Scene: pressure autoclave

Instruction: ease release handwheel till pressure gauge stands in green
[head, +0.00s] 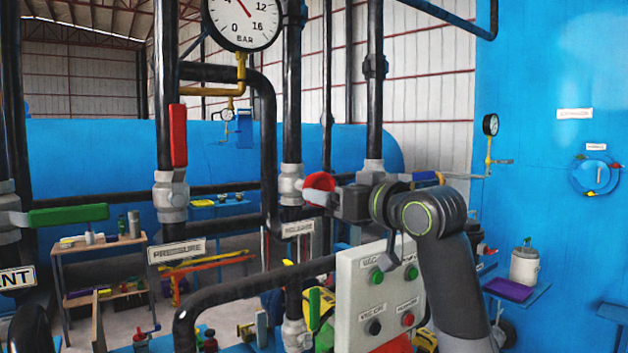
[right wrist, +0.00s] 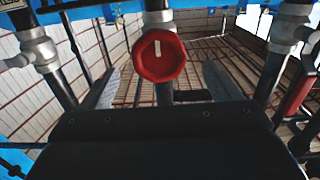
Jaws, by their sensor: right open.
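The red release handwheel (head: 319,182) sits on the valve above the RELEASE sign (head: 298,228). In the right wrist view the handwheel (right wrist: 172,62) faces me, its white mark upright near the top. My right gripper (head: 318,195) is at the handwheel in the head view. In the right wrist view its open fingers (right wrist: 160,82) stand left and right of the wheel, with visible gaps on both sides. The pressure gauge (head: 243,20) is cut off at the top. Its red needle points up and left, near the 4; no green band shows. My left gripper is not seen.
A red lever (head: 178,135) stands on the pipe left of the handwheel, above the PRESSURE sign (head: 177,251). A green lever (head: 68,215) is farther left. Black pipes surround the valve.

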